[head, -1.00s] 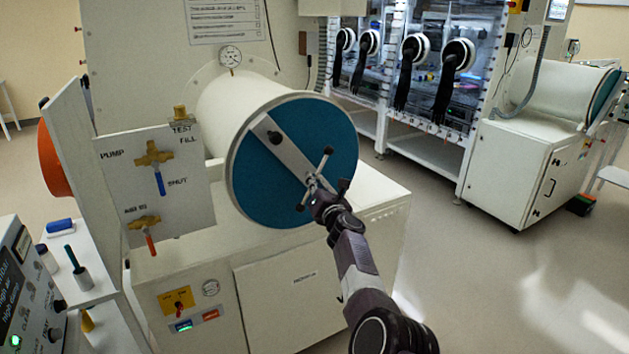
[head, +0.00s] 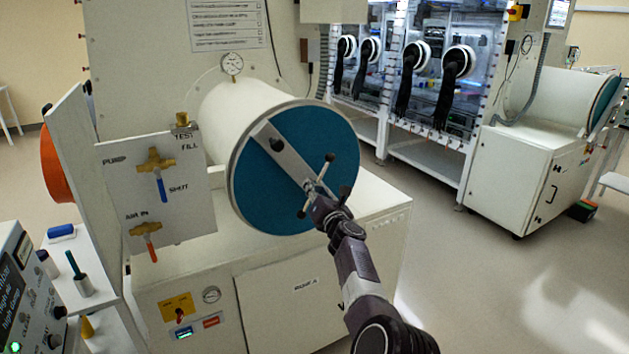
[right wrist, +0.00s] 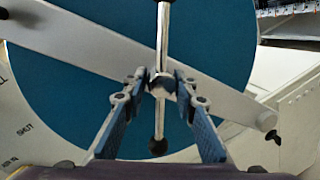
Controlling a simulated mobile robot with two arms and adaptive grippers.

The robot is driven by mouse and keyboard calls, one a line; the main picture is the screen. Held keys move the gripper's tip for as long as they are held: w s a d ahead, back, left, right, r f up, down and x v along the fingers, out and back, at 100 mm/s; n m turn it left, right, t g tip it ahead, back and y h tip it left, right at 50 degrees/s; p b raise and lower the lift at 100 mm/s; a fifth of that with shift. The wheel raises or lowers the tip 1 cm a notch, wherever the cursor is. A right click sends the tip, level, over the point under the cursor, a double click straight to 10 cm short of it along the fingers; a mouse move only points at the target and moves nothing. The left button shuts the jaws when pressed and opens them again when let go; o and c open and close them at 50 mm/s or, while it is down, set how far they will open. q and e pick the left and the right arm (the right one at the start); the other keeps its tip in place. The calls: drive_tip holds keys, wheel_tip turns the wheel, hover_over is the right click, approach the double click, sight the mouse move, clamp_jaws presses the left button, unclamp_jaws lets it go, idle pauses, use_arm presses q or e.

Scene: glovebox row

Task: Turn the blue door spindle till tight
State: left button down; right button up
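The round blue door (head: 262,190) closes the end of the white cylinder and faces me. A grey strap (head: 285,156) crosses it at a slant. The spindle (head: 329,158), a metal cross bar with black knobs, stands at the strap's lower right part. In the right wrist view the spindle's bar (right wrist: 163,35) runs upright, with its hub between my fingertips. My right gripper (head: 317,197) reaches the hub from the lower right; it also shows in the right wrist view (right wrist: 163,78), its fingers close against both sides of the hub. My left gripper is out of view.
A valve panel (head: 198,215) with blue and red levers stands left of the door. A gauge (head: 232,65) sits above the cylinder. A side table (head: 95,290) with small items is at lower left. The floor at right is clear (head: 470,270).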

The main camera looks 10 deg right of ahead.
sight(311, 172)
drive_tip(key=shift+r, duration=0.15)
drive_tip(key=shift+r, duration=1.35)
wheel_tip(311, 172, up, 2)
drive_tip(key=shift+w, duration=0.15)
wheel_tip(311, 172, up, 4)
drive_tip(key=shift+a+r, duration=0.1)
drive_tip(key=shift+a, duration=0.05)
drive_tip(key=shift+r, duration=0.3)
drive_tip(key=shift+c, duration=0.4)
